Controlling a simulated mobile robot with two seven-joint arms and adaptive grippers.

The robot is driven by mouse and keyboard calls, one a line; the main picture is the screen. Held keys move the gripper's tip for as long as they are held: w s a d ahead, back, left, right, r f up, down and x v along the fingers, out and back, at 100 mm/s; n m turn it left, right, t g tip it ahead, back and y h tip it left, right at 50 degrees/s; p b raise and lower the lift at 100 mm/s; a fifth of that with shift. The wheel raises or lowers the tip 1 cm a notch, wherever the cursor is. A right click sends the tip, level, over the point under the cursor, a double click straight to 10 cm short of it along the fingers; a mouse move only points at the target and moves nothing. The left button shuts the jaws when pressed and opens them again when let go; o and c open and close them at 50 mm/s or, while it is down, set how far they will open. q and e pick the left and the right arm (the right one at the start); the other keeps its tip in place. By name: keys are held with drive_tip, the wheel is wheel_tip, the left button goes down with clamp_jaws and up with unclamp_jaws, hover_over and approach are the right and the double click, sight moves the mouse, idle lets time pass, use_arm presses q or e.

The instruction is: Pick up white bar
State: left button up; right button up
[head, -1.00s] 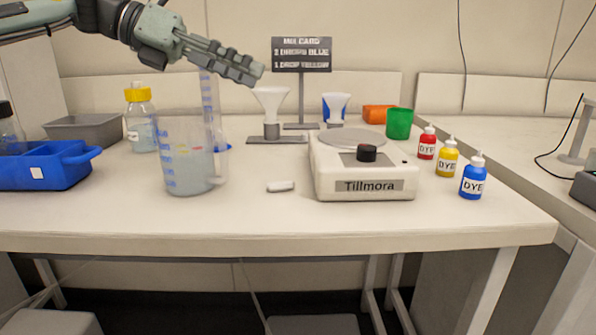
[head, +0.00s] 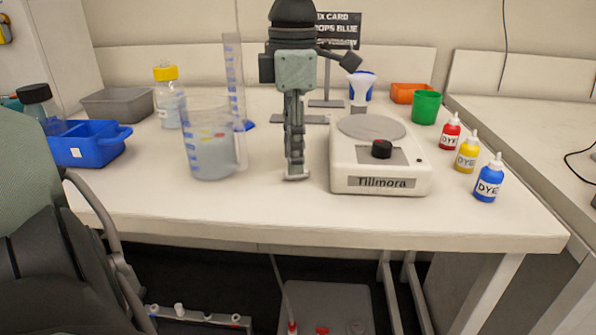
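My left gripper (head: 296,174) points straight down over the table, between the graduated beaker and the white stirrer. Its fingertips are at or just above the table top. The fingers overlap in this view, so I cannot tell whether they are open or shut. The white bar lay on the table just left of the stirrer in the earlier head view. Now it is hidden at the fingertips, and I cannot tell whether it is between them. My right gripper is not in view.
The beaker (head: 208,155) stands close left of the gripper. The stirrer (head: 345,178) stands close right. Dye bottles in red (head: 450,136), yellow (head: 467,156) and blue (head: 488,184) stand further right. A blue tray (head: 95,150) is at left. The table front is clear.

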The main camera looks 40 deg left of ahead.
use_arm(q)
wheel_tip(320, 180, down, 2)
drive_tip(key=shift+f, duration=0.2)
clamp_jaws()
drive_tip(key=shift+r, duration=0.1)
